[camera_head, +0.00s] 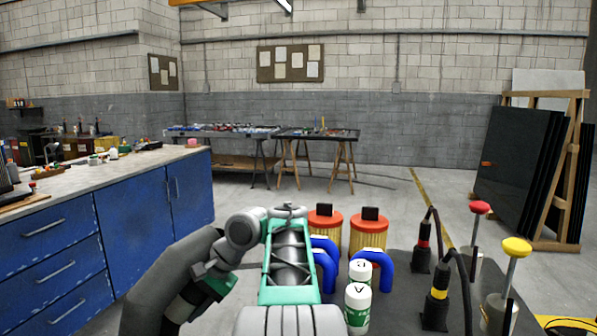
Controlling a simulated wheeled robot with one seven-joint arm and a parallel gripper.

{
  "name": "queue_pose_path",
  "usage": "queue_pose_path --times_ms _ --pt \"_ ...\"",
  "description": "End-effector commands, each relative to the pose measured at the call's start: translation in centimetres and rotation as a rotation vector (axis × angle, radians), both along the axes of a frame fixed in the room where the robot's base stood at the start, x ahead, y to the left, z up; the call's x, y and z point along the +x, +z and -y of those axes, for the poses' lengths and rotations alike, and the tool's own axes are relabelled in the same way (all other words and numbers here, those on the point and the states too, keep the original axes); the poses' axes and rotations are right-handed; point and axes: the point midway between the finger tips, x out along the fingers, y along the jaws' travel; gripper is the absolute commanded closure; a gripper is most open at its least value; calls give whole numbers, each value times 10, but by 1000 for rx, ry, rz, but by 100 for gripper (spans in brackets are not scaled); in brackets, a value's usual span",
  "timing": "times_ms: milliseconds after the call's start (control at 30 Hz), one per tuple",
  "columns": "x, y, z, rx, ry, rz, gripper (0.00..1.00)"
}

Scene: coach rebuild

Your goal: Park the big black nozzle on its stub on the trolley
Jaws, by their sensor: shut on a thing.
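A thick dark grey-black tubular piece (155,285), which looks like the big black nozzle, is at the lower left, close to the camera, tilted. My gripper (207,275), grey and green, is shut on it; the fingertips are partly hidden. The nozzle is held left of the trolley, in front of the blue cabinets. The trolley's dark grey top (400,306) is at the lower right, partly behind my arm. I cannot make out which part of it is the nozzle's stub.
The trolley carries red-capped yellow filters (368,236), blue bent pipes (385,275), white bottles (358,310), black corded tools (437,295) and knobbed rods (512,270). A blue-fronted workbench (135,235) runs along the left. Dark panels (515,160) lean at right.

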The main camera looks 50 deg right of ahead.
Motion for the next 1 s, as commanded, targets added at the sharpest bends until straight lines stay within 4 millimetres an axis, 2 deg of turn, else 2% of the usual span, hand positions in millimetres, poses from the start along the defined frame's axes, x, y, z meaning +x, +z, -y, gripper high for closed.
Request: queue_pose_path --times_ms 33,367,600,700,800,1000 --pt "-3 35 19 -70 59 -22 100" --pt "-55 122 119 -496 431 -84 100" --pt "-110 185 188 -734 628 -44 100" --pt "-131 201 210 -802 688 -19 100" --pt "-144 208 222 -840 727 -3 100" --pt "-150 202 227 -862 748 9 100"
